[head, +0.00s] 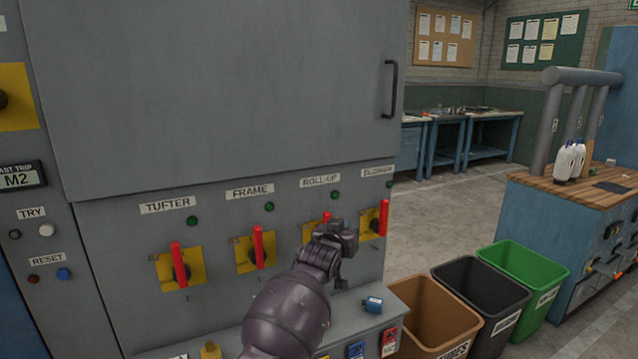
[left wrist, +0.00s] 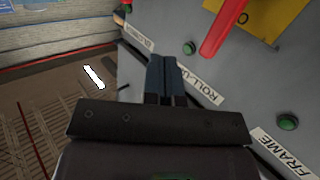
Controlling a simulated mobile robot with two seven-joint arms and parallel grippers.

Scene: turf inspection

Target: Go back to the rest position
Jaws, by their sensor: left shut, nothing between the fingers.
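My left gripper (head: 340,236) is in front of the grey switch cabinet (head: 225,90), at the ROLL-UP switch, and partly hides it. In the left wrist view its two dark fingers (left wrist: 167,72) are together with nothing between them. The ROLL-UP red handle (head: 326,217) shows just above the gripper. The TUFTER (head: 177,262), FRAME (head: 258,247) and BLOWER (head: 384,216) red handles stand upright on yellow plates. Whether the fingers touch the cabinet cannot be told. My right gripper is not in view.
A ledge below the switches holds a blue padlock (head: 373,305), a yellow one (head: 210,350) and tags. Brown (head: 432,315), black (head: 480,300) and green (head: 524,280) bins stand to the right, before a wooden-topped bench (head: 610,190). Open floor lies behind them.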

